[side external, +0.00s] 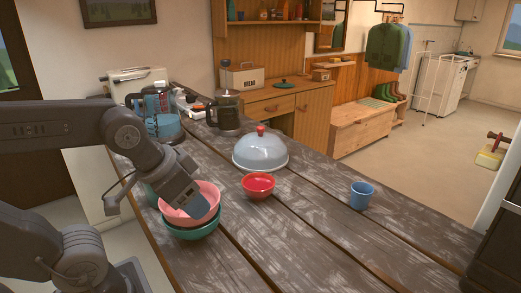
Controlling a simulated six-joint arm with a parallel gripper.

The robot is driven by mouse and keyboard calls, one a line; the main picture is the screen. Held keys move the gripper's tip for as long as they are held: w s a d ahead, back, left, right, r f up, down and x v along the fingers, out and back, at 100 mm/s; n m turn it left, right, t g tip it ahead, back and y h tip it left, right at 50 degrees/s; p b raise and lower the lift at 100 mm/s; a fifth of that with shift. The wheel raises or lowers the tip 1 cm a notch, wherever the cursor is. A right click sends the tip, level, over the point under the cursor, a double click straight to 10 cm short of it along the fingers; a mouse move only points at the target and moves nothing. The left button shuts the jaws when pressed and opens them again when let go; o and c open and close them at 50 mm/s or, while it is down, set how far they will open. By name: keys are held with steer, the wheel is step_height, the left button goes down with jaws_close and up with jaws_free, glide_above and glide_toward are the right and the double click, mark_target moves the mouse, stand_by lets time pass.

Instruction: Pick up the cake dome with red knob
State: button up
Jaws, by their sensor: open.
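The cake dome (260,152) is pale blue-grey and rounded, with a red knob (261,130) on top. It stands upright on the wooden table, behind a small red bowl. My gripper (197,212) points down at a pink bowl (207,193), to the left of the dome and nearer the camera. The gripper is open and apart from the dome. Its fingertips are hard to make out against the bowl, and I cannot tell whether they touch it.
The pink bowl sits in a teal bowl (192,233). The red bowl (258,187) stands just in front of the dome, and a blue cup (361,195) is to the right. A French press (228,113) stands behind. The table (330,245) is clear at front right.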

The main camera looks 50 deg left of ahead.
step_height(320, 180, up, 16)
steer(key=w+a+r+n+g+y, duration=0.1)
steer(key=w+a+r+n, duration=0.1)
steer(key=w, duration=0.4)
steer(key=w+a+r+n+y, duration=0.1)
steer(key=w+a+r+n, duration=0.15)
steer(key=w, duration=0.35)
steer(key=n+g+y, duration=0.2)
steer(key=n, duration=0.5)
glide_above(261, 127)
steer(key=s+d, duration=0.2)
steer(key=d, duration=0.1)
step_height(261, 127, down, 17)
steer(key=shift+w+a+r, duration=0.1)
steer(key=shift+a, duration=0.05)
steer(key=shift+a+x, duration=0.1)
steer(key=shift+x, duration=1.3)
steer(key=shift+a+x, duration=0.15)
steer(key=shift+x, duration=1.25)
steer(key=shift+w+r, duration=0.1)
jaws_close()
